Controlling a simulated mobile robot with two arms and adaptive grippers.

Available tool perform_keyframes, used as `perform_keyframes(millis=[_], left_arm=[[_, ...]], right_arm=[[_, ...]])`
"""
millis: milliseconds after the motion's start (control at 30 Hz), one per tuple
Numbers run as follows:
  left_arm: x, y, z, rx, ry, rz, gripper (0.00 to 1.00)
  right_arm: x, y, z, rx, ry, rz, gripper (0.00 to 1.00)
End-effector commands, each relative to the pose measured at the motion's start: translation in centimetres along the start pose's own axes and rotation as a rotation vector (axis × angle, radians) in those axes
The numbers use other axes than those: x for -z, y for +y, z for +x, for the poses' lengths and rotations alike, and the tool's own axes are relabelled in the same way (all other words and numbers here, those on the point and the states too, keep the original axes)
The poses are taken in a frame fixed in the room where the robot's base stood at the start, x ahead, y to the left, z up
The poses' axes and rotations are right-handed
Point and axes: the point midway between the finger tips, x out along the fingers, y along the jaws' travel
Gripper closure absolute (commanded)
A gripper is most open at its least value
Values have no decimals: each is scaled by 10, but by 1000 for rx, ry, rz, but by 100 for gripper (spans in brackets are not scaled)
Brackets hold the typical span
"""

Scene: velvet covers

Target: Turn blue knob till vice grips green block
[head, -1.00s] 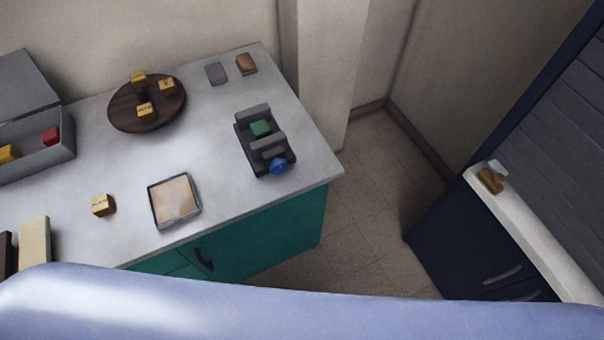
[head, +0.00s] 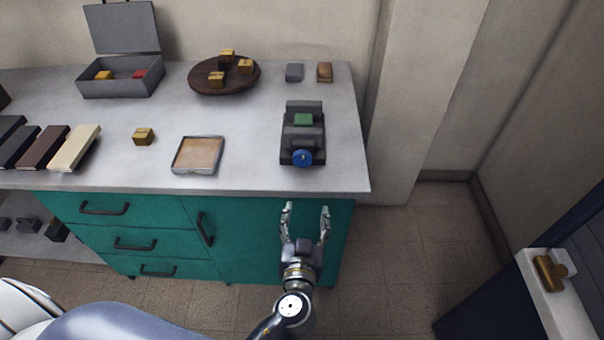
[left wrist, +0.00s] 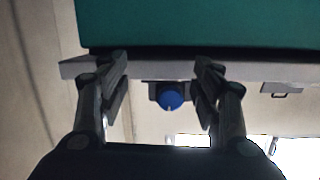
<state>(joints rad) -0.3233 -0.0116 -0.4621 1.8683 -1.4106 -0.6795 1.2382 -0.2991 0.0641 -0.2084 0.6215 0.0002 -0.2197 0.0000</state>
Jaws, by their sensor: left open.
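The dark grey vice (head: 303,138) stands on the counter near its right end. The green block (head: 303,119) sits between its jaws; I cannot tell whether both jaws touch it. The blue knob (head: 302,157) is on the vice's near end, facing me. My left gripper (head: 305,210) is open and empty, in front of the counter's edge and apart from the knob. In the left wrist view the blue knob (left wrist: 171,99) shows between and beyond the open fingers (left wrist: 160,70). My right gripper is not in view.
The grey counter (head: 240,165) has teal drawers below. A framed tray (head: 198,155), a small yellow block (head: 143,136) and a round wooden board (head: 224,76) with several blocks lie left of the vice. A grey and a brown piece (head: 324,72) lie behind it.

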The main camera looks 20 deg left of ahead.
Motion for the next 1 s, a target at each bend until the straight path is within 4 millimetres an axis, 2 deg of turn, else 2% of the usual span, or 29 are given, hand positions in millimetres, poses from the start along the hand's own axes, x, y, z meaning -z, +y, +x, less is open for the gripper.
perform_keyframes(millis=[33, 100, 200, 300, 467, 800, 1000], left_arm=[[18, -4, -2, 21, 56, -37, 40], [43, -10, -6, 43, 118, -78, 40], [64, -15, -10, 61, 169, -113, 40], [74, -18, -8, 68, 188, -123, 40], [81, -20, 14, 68, 190, -123, 40], [89, -24, 74, 67, 186, -121, 40], [91, -25, 91, 67, 185, -121, 40]], right_arm=[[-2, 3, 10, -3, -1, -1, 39], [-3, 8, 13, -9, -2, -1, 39], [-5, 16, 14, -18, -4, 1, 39], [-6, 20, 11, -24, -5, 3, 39], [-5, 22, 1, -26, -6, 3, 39], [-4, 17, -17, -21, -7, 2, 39], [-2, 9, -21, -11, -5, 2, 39]])
